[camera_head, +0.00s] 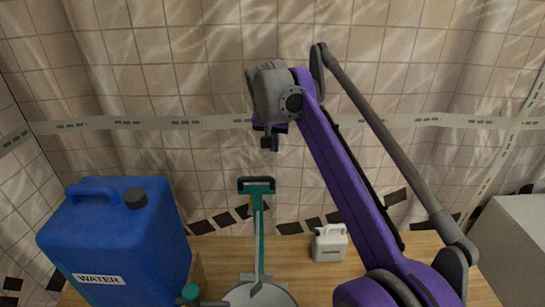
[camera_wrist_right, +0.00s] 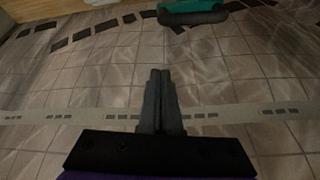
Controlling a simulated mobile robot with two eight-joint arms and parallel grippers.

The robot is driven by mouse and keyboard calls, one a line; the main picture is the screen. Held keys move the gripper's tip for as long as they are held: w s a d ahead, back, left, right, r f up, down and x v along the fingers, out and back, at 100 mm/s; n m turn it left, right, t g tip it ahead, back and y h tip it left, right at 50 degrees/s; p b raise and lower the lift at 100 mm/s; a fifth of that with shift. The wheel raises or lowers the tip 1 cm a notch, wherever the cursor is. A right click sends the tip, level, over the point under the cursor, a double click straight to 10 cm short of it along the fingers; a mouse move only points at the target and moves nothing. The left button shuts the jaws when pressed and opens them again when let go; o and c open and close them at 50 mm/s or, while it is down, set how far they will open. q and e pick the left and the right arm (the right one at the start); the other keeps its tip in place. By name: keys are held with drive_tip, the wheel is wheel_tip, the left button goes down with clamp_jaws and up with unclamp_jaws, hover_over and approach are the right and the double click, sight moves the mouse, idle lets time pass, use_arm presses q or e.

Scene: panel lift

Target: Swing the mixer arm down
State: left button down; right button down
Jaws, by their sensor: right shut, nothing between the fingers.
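The mixer arm (camera_head: 258,232) is a slim teal and grey bar in the head view. It stands raised, with a dark, loop-like end (camera_head: 256,186) at its top. Its lower end meets a round grey part (camera_head: 262,294) at the bottom edge, cut off by the frame. My right gripper (camera_head: 269,143) is shut and empty, above the raised end and apart from it. In the right wrist view the closed fingers (camera_wrist_right: 160,76) point toward the top, and the teal and dark end (camera_wrist_right: 194,12) shows beyond them at the top edge. My left gripper is in neither view.
A large blue water container (camera_head: 120,235) stands left on the wooden table (camera_head: 318,282). A small white jug (camera_head: 329,243) stands right of the mixer arm. A pale box (camera_head: 515,245) is at the far right. A tiled wall (camera_head: 190,70) is behind.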

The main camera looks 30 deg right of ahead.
drive_tip(key=f, duration=0.8)
drive_tip(key=shift+w+d+f, duration=0.1)
drive_tip(key=shift+w+f, duration=0.1)
drive_tip(key=shift+w, duration=0.05)
drive_tip(key=shift+s+a, duration=0.25)
drive_tip(key=shift+s, duration=0.05)
drive_tip(key=shift+s, duration=0.1)
